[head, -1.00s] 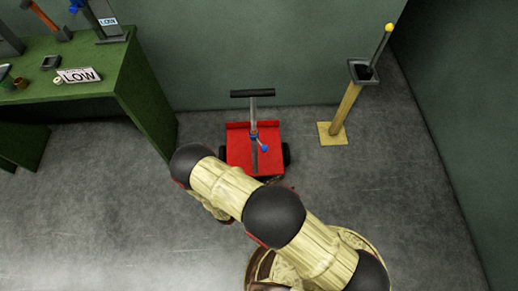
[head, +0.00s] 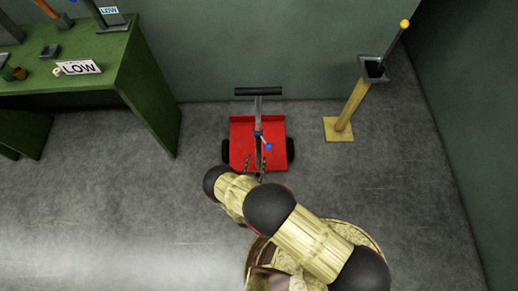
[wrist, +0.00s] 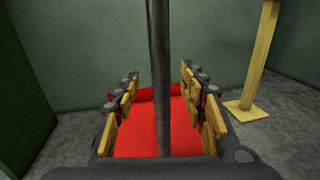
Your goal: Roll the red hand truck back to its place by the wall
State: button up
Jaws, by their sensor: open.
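The red hand truck (head: 241,131) stands on the grey floor close to the back wall, with black wheels at its sides and an upright grey post topped by a black crossbar handle (head: 258,91). A small blue-tipped lever sits on the post. My gripper (head: 255,166) is at the near side of the truck. In the wrist view my gripper (wrist: 161,90) is open, with one finger on each side of the grey post (wrist: 159,70); the post stands between them with gaps. The red bed (wrist: 135,138) shows behind it. My arm hides part of the near floor.
A green workbench (head: 150,85) with a LOW sign (head: 80,68) and tools stands at the left. A yellow post on a square base (head: 338,129) stands to the right, holding a yellow-knobbed rod. Floor is clear on both sides of the truck.

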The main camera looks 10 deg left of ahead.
aim_at(258, 153)
jog(key=w+b, duration=0.1)
jog(key=w, duration=0.5)
jog(key=shift+w+a, duration=0.1)
jog(key=shift+w, duration=0.2)
jog(key=shift+c, duration=0.6)
grip_shut()
